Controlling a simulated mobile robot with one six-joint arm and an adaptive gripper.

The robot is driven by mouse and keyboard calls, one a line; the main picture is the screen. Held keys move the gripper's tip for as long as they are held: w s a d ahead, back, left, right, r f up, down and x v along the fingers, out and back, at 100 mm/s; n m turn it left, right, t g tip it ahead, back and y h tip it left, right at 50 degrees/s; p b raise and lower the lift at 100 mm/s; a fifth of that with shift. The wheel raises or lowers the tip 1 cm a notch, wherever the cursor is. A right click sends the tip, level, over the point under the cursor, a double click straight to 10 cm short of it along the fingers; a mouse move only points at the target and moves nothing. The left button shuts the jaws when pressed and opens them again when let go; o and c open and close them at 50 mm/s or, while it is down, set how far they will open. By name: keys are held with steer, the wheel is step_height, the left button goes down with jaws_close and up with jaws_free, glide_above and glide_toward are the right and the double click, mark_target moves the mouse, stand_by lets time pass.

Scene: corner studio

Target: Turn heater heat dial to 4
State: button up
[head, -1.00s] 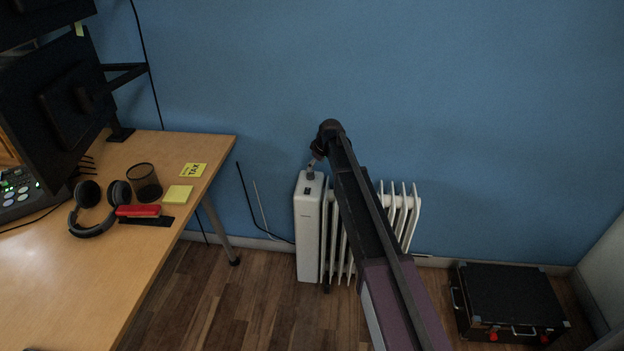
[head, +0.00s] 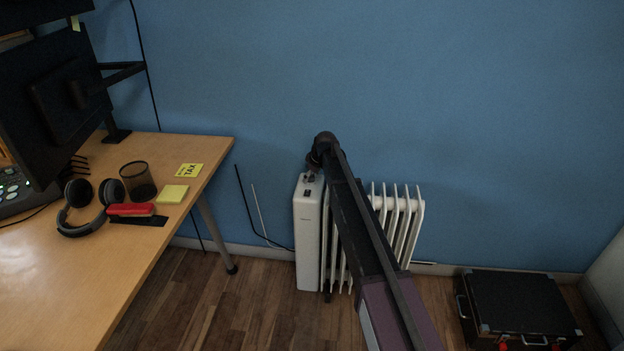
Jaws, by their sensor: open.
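The white oil-filled heater (head: 309,240) stands on the floor against the blue wall, with a flat control box at its left end and fins to the right. A small dark switch (head: 307,193) shows on top of the box. My gripper (head: 310,177) points down at the back of the box top, close above or at the spot where the dial sits. The gripper and wrist hide the dial, so its number cannot be read. The fingers are very small here; they are open, and I cannot tell whether they touch the dial. My arm covers part of the fins.
A wooden desk (head: 60,285) at the left holds headphones (head: 80,215), a red stapler (head: 131,210), a mesh cup (head: 138,180) and yellow notes (head: 172,194). A black case (head: 520,302) lies on the floor at right. Floor between desk and heater is clear.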

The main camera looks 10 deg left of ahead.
steer(key=shift+d, duration=0.1)
jaws_close()
steer(key=shift+s+a+m, duration=0.2)
steer(key=shift+m, duration=0.3)
stand_by(0.8)
steer(key=m+h, duration=0.1)
steer(key=m, duration=0.1)
steer(key=shift+m+t, duration=0.3)
steer(key=shift+t, duration=0.1)
steer(key=m, duration=0.1)
steer(key=m+h, duration=0.1)
steer(key=m, duration=0.1)
steer(key=m+h, duration=0.1)
steer(key=m, duration=0.1)
steer(key=shift+a, duration=0.25)
steer(key=m+h, duration=0.1)
steer(key=m, duration=0.1)
steer(key=m+h, duration=0.1)
steer(key=m, duration=0.1)
steer(key=shift+w+a+m, duration=0.1)
steer(key=shift+a+m, duration=0.1)
steer(key=shift+m, duration=0.1)
steer(key=shift+w+m+g+h, duration=0.1)
steer(key=shift+m+g+h, duration=0.4)
steer(key=shift+m, duration=1.5)
